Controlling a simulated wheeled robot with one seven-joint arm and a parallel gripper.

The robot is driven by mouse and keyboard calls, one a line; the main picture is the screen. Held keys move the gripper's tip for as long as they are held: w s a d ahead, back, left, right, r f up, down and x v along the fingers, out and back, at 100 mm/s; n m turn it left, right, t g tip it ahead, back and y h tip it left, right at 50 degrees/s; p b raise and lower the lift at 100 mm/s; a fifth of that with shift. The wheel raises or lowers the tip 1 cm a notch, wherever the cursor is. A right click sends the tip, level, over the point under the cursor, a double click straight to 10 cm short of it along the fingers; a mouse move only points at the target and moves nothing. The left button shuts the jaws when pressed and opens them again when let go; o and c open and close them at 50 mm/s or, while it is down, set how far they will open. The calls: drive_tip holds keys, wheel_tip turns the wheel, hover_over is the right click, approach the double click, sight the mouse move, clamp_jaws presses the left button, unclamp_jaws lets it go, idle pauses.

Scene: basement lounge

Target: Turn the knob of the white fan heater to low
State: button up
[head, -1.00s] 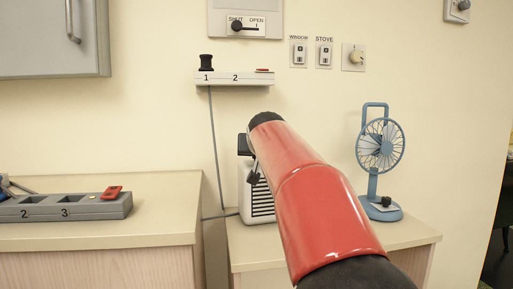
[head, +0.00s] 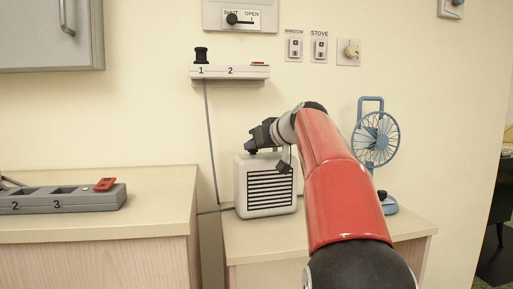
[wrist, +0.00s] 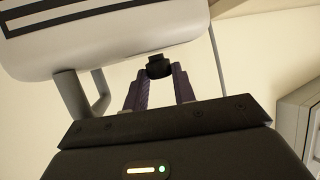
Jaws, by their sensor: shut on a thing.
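The white fan heater (head: 266,188) stands on the low cabinet, its dark slatted grille facing me. My gripper (head: 251,148) reaches over its top from the right, with its purple fingertips at the heater's top left. In the wrist view the heater (wrist: 120,48) fills the upper left. There the gripper's fingers (wrist: 158,75) are closed on a small black knob (wrist: 158,66) at the heater's edge. The knob's pointer and setting marks cannot be read, and the fingers hide part of it.
A blue desk fan (head: 377,140) stands close to the right of my arm. A wall shelf (head: 230,73) numbered 1 and 2 is above the heater. A grey slotted tray (head: 75,200) lies on the left counter (head: 150,205). Wall switches (head: 295,47) are higher up.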

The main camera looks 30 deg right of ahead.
drive_tip(key=shift+f, duration=0.1)
idle(0.3)
drive_tip(key=o, duration=1)
drive_tip(key=v, duration=0.7)
drive_tip(key=shift+s, duration=0.35)
